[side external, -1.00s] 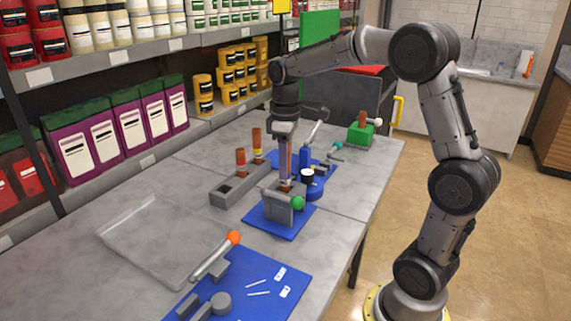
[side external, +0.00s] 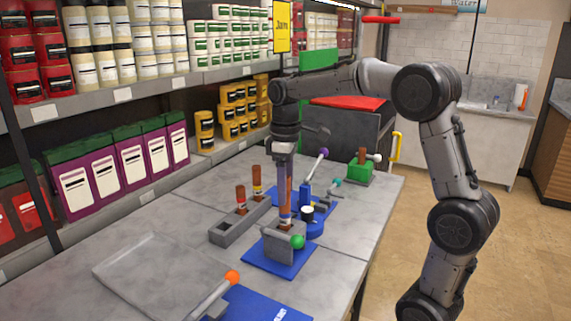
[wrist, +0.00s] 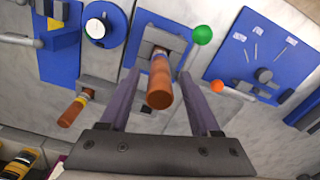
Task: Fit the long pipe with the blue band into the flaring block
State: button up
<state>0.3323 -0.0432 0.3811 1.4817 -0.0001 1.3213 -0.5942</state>
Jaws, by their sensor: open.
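The long copper pipe with the blue band (side external: 288,196) stands upright at the top of the grey flaring block (side external: 279,247). The band shows just above the block; how deep the lower end sits is hidden. In the wrist view the pipe (wrist: 160,88) points up at the camera from the block. My gripper (wrist: 160,76) is open, its two fingers either side of the pipe with gaps between. In the side view my gripper (side external: 286,190) is over the block. The block has a green-ball handle (side external: 297,241) and sits on a blue mat (side external: 262,262).
A grey rack (side external: 228,232) left of the block holds two shorter copper pipes (side external: 241,197). Behind the block are a blue tool with a dial (side external: 308,214) and a purple-knobbed lever (side external: 323,153). An orange-ball handle (side external: 232,277) is in front.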

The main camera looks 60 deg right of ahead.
notch_tip(320, 180, up, 7)
jog(key=shift+r, duration=0.4)
jog(key=shift+s+a+r, duration=0.15)
jog(key=shift+s+a, duration=0.1)
jog(key=s+a+f+m+t, duration=0.1)
jog(key=s+a+f+t, duration=0.1)
jog(key=s, duration=0.4)
jog(key=s+a+f+m+t, duration=0.1)
jog(key=s+a+f, duration=0.3)
jog(key=s+a, duration=0.1)
jog(key=s+a+f+m+t, duration=0.1)
jog(key=s+a+f+t, duration=0.1)
jog(key=s, duration=0.5)
jog(key=shift+a+f+t, duration=0.3)
jog(key=shift+a+f, duration=0.45)
jog(key=shift+a, duration=0.5)
